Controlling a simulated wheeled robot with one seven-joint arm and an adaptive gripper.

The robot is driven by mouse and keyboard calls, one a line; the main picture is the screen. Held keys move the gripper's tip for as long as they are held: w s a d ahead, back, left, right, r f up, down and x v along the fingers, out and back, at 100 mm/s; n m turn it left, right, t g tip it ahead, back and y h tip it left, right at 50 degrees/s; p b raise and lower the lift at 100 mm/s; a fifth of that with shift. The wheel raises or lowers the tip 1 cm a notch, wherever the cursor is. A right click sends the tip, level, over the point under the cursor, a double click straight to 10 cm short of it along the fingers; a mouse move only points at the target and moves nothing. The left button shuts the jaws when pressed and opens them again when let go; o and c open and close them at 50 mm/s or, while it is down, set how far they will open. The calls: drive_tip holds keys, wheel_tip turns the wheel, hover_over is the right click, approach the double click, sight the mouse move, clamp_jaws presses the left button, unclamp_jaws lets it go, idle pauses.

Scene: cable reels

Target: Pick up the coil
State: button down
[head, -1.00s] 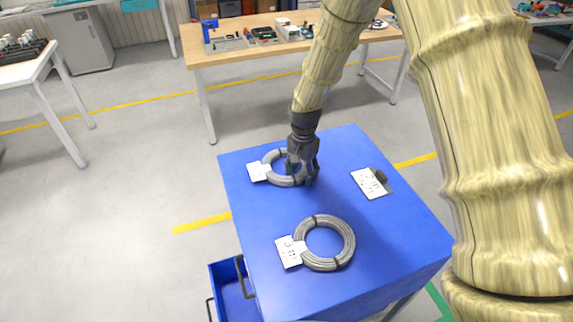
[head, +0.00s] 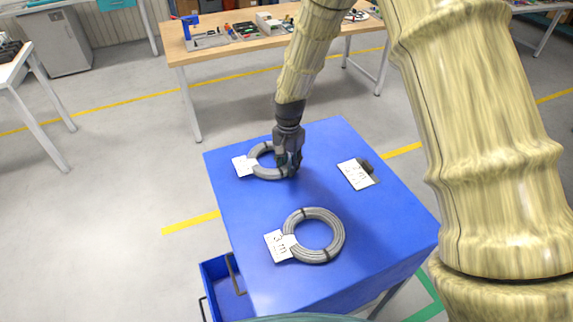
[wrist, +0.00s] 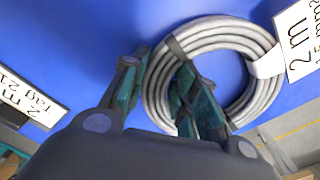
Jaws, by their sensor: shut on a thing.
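A grey cable coil (head: 256,161) with a white tag (head: 243,165) lies at the far left of the blue table top. It also shows in the wrist view (wrist: 226,34), where its tag (wrist: 300,38) reads "2 m". My gripper (head: 287,170) is at the coil's right side, pointing down. In the wrist view my gripper (wrist: 162,68) has one finger outside the ring and one inside it, shut on the bundle of cable. A second, similar coil (head: 335,240) with a tag (head: 279,245) reading "3 m" lies nearer, apart from the gripper.
A clipboard-like white card (head: 357,174) with a dark clip lies at the right of the blue table (head: 385,225); it shows in the wrist view (wrist: 30,97). A blue drawer (head: 228,285) stands open at the front left. A wooden workbench (head: 235,48) stands behind.

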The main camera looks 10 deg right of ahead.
drive_tip(key=shift+w+r, duration=0.1)
drive_tip(key=shift+r, duration=0.3)
drive_tip(key=shift+r+b, duration=0.9)
drive_tip(key=shift+r, duration=0.05)
drive_tip(key=s+a+b, duration=0.1)
drive_tip(key=s+a, duration=0.1)
drive_tip(key=s, duration=0.2)
drive_tip(key=s+a+r+b, duration=0.1)
drive_tip(key=s+a+b, duration=0.1)
drive_tip(key=s, duration=0.3)
drive_tip(key=s+a+b, duration=0.2)
drive_tip(key=s+a, duration=0.2)
drive_tip(key=s, duration=0.1)
drive_tip(key=shift+s+r, duration=0.1)
drive_tip(key=shift+r, duration=0.3)
